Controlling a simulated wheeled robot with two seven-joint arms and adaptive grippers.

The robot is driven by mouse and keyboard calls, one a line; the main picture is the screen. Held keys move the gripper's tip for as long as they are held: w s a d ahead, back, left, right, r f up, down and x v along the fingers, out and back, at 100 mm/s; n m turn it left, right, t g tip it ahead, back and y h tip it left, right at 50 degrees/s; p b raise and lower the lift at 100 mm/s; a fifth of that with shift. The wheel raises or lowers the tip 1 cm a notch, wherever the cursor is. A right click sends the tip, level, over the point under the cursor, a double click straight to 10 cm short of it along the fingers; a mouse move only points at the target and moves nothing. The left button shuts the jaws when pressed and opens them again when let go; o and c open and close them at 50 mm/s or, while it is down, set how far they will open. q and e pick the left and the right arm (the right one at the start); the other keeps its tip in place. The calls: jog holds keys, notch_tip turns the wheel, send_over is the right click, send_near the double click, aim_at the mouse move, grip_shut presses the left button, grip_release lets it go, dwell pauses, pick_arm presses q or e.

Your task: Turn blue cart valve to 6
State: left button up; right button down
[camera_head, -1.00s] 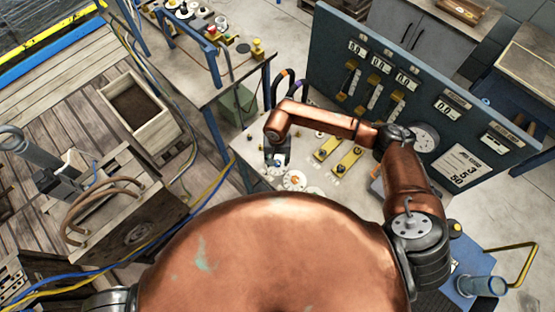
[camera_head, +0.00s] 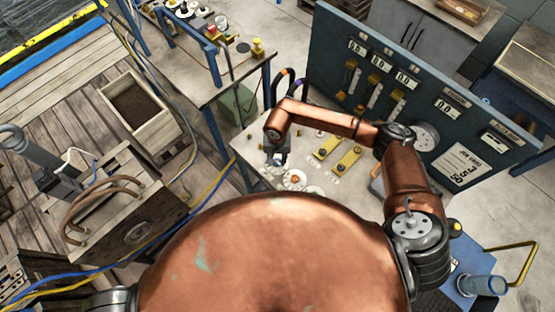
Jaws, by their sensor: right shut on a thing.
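The blue cart has a pale top (camera_head: 318,182) and a tall blue panel (camera_head: 330,60) with gauges and displays. A white round dial with an orange centre (camera_head: 295,179) lies on the cart top. Yellow levers (camera_head: 345,161) stand to its right. My right gripper (camera_head: 276,163) points down at the cart top, just left of and behind the dial. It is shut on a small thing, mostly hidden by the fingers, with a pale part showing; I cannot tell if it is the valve. The dial's numbers are too small to read. My left gripper is not in view.
A job card (camera_head: 462,163) is on the panel. A wooden box of dark material (camera_head: 135,106) stands on the planks at left. A machine with brown hoses (camera_head: 125,210) and blue and yellow cables lie at lower left. A workbench (camera_head: 205,60) stands behind.

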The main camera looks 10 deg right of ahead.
jog(key=m+b, duration=0.2)
jog(key=m, duration=0.1)
jog(key=shift+f+b, duration=0.25)
jog(key=shift+b, duration=0.15)
jog(key=m+b, duration=0.2)
jog(key=m, duration=0.2)
jog(key=shift+m+b, duration=0.35)
jog(key=shift+m, duration=0.05)
jog(key=m+b, duration=0.2)
jog(key=m, duration=0.2)
jog(key=shift+r+m, duration=0.1)
jog(key=shift+m, duration=0.2)
jog(key=m+b, duration=0.1)
jog(key=m, duration=0.3)
jog(key=shift+a+m, duration=0.1)
jog(key=shift+m, duration=0.2)
jog(key=m, duration=0.4)
jog(key=shift+r+b, duration=0.1)
jog(key=shift+b, duration=0.2)
jog(key=m, duration=0.9)
jog(key=shift+r+m+p, duration=0.1)
jog(key=shift+m+p, duration=0.2)
jog(key=shift+p, duration=0.05)
jog(key=shift+w+m+p, duration=0.1)
jog(key=shift+m+p, duration=0.45)
jog(key=shift+m, duration=1.95)
